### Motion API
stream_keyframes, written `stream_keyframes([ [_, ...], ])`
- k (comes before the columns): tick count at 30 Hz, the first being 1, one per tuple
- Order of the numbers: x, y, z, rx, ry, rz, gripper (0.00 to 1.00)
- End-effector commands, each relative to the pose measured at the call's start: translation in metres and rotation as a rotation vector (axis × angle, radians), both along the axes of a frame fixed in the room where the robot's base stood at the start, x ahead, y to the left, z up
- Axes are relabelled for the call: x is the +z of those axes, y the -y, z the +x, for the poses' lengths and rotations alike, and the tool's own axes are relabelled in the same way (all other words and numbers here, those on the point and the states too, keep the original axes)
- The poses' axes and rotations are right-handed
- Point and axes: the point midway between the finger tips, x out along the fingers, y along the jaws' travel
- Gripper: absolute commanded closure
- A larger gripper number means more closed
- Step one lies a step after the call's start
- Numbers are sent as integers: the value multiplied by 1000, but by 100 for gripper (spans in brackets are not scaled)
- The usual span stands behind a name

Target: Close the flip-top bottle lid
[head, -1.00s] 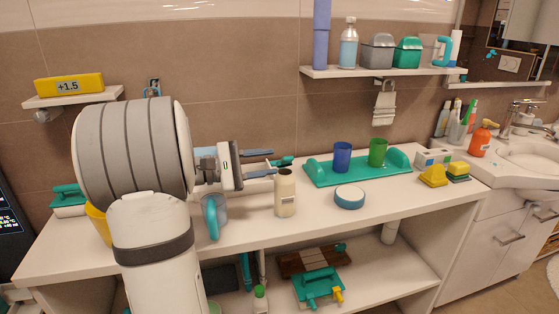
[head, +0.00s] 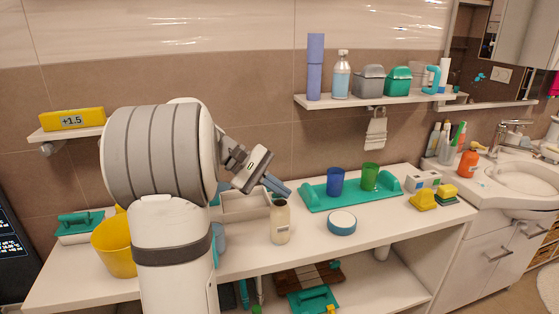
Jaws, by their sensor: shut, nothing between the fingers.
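A cream bottle (head: 280,224) with a label stands upright on the white counter, in the middle of the head view. My gripper (head: 278,187) is just above and behind its top, reaching in from the left and tilted down to the right. Its blue-grey fingers are shut with nothing between them. The bottle's lid does not show clearly by the fingers, so I cannot tell its angle or whether the fingers touch it.
A teal tray (head: 317,201) with a blue cup (head: 335,182) and a green cup (head: 370,176) lies right of the bottle. A round white-and-blue container (head: 342,222) is nearer. A yellow bucket (head: 114,248) stands left. A wall shelf (head: 375,102) holds bottles and bins.

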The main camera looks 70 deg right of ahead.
Motion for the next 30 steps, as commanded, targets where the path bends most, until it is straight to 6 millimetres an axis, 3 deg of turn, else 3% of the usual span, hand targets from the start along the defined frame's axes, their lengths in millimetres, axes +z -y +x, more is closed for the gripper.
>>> stream_keyframes([
  [1,24,4,-7,-64,112,12,100],
  [9,89,36,3,-244,714,0,100],
  [16,132,60,12,-270,978,-61,100],
  [22,123,63,15,-271,1010,-67,100],
  [30,70,66,17,-272,1007,-64,100],
])
